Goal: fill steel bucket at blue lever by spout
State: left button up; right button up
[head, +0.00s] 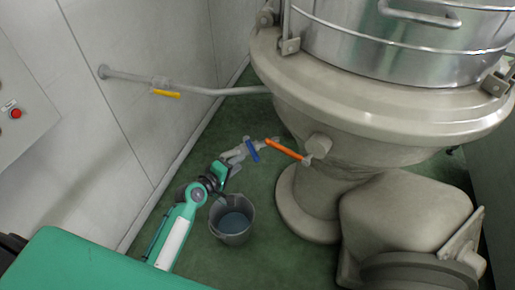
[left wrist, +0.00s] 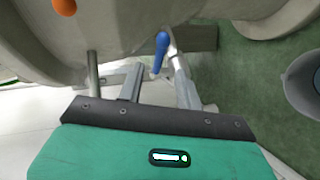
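The blue lever (head: 253,150) is on a short grey fitting below the big vessel. In the left wrist view the blue lever (left wrist: 160,50) stands between the tips of my left gripper (left wrist: 158,63), whose two fingers are apart. I see no finger clearly touching it. My left gripper (head: 238,155) is beside the lever's left side in the head view. The steel bucket (head: 217,228) stands upright on the floor, below the gripper, with a grey-blue surface inside that looks like liquid. Part of the bucket (left wrist: 300,85) shows at the right of the wrist view. The spout mouth cannot be made out. My right gripper is not seen.
An orange lever (head: 284,149) is just right of the blue one. A yellow lever (head: 166,93) is on the wall pipe. The vessel's pedestal (head: 300,215) and a rounded housing (head: 390,215) block the right. Green floor is clear around the bucket's front.

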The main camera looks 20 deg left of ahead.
aim_at(252, 154)
pick_arm(q)
jog(key=x, duration=1.1)
grip_shut()
